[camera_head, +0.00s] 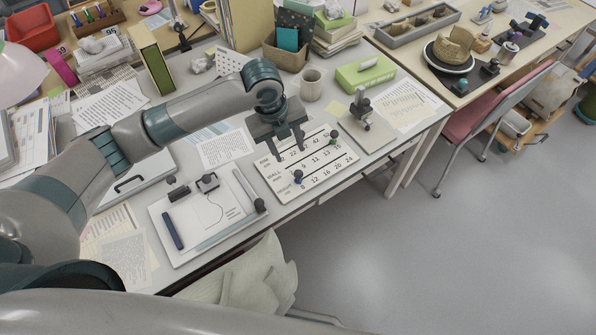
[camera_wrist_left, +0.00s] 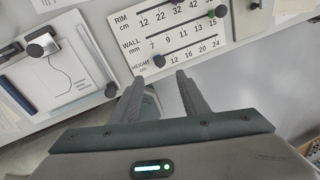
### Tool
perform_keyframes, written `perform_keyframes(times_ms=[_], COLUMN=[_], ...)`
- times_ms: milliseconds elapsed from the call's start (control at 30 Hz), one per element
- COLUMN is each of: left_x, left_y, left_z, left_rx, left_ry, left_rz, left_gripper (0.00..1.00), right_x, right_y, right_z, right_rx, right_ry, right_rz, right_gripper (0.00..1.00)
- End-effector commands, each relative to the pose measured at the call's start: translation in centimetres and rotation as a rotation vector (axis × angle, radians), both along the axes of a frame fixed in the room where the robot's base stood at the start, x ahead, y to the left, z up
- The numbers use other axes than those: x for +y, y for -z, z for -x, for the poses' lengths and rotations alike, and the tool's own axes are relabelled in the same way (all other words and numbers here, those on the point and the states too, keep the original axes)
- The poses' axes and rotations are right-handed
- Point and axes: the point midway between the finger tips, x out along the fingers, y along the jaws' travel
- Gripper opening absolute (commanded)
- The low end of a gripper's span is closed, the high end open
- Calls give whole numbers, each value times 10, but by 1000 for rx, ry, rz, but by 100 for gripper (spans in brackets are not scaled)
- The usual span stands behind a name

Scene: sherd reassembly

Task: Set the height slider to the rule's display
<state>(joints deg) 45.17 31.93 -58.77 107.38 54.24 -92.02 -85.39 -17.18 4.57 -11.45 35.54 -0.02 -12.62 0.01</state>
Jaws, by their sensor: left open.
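The white slider board (camera_head: 322,172) has rows marked RIM, WALL and HEIGHT; it also shows in the left wrist view (camera_wrist_left: 190,62). A dark knob with a blue base (camera_head: 298,176) sits near the left end of the HEIGHT row; in the left wrist view the knob (camera_wrist_left: 159,61) is just beyond my fingertips. A second knob with a green base (camera_head: 334,133) is higher up, near the right side. My left gripper (camera_head: 290,154) is open and empty above the board; its fingers (camera_wrist_left: 160,77) point toward the HEIGHT knob. My right gripper is out of view.
Left of the board is a white panel (camera_head: 188,252) with a drawing, a pale rule strip (camera_head: 246,187) and dark knobs; no readable display shows. A microscope-like stand (camera_head: 362,108), a mug (camera_head: 311,84) and a green box (camera_head: 365,73) stand behind. The desk's front edge is close.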

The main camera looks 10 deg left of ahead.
Motion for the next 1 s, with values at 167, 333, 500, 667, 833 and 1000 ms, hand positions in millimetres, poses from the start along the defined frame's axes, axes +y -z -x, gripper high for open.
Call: perform_keyframes(times_ms=[167, 333, 500, 667, 833, 1000], left_x=[-5, -10, -14, -19, -22, -23], left_y=[28, 59, 88, 115, 133, 143], left_z=[-2, -5, -8, -11, -14, -15], left_rx=[5, 5, 5, 4, 2, 1], left_ry=[-2, -2, -1, -2, -1, -1], left_rz=[0, -1, -1, -1, 0, -1], left_gripper=[41, 41, 41, 41, 41, 41], right_x=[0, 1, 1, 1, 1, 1], right_y=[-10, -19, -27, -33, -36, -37], right_z=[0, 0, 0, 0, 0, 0], right_rx=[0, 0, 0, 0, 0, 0], right_ry=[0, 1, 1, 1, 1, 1], right_rz=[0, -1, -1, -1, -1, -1], right_gripper=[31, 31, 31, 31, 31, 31])
